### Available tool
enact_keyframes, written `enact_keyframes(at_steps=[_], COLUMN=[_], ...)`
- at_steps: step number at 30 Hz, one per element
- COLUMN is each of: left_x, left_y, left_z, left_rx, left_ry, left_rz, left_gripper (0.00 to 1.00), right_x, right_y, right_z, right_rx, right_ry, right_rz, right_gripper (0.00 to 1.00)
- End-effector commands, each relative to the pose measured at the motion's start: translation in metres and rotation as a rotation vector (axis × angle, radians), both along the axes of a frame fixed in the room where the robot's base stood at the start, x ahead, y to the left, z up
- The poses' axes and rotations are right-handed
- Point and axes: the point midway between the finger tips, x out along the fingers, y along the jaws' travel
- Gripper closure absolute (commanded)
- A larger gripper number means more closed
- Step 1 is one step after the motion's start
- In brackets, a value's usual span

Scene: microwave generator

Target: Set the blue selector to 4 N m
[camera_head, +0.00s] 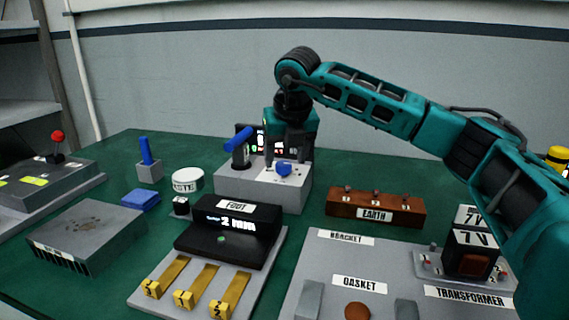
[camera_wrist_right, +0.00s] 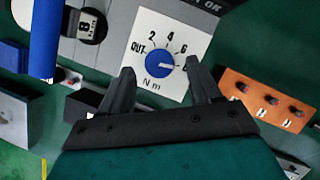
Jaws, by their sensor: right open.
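The blue selector (camera_head: 284,169) is a round knob on a white dial plate on top of the grey unit (camera_head: 250,190). In the right wrist view the selector (camera_wrist_right: 160,61) has a pale pointer mark aimed right, past the 4, toward the last number beside a finger. The dial (camera_wrist_right: 172,22) reads OUT, then rising numbers, with N m below. My right gripper (camera_head: 284,150) is open above the dial. In the wrist view its fingertips (camera_wrist_right: 160,69) stand on either side of the selector, with visible space between. Contact cannot be told. My left gripper is not in view.
A blue lever (camera_head: 240,139) stands on the unit left of the dial, close to the gripper. A dark display box (camera_head: 228,230) sits in front. The brown EARTH block (camera_head: 376,206) is to the right. A white round tin (camera_head: 187,180) is at left.

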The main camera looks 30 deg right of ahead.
Motion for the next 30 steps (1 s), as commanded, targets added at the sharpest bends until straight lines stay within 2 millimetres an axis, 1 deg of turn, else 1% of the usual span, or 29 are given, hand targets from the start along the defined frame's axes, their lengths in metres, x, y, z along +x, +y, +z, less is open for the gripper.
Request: enact_keyframes(at_steps=[1,6,15,30], left_x=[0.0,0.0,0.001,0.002], left_y=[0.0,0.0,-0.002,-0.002], left_z=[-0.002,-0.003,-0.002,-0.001], left_rx=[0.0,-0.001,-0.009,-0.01], left_ry=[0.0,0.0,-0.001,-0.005], left_rz=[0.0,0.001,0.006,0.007], left_gripper=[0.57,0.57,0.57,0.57], right_x=[0.002,0.007,0.007,0.007], right_y=[0.0,-0.002,-0.002,-0.002], right_z=[-0.007,-0.017,-0.018,-0.017], right_rx=[0.0,0.0,0.001,0.0], right_ry=[0.001,0.001,0.0,-0.001], right_rz=[0.001,0.001,0.001,0.001], right_gripper=[0.37,0.37,0.37,0.85])
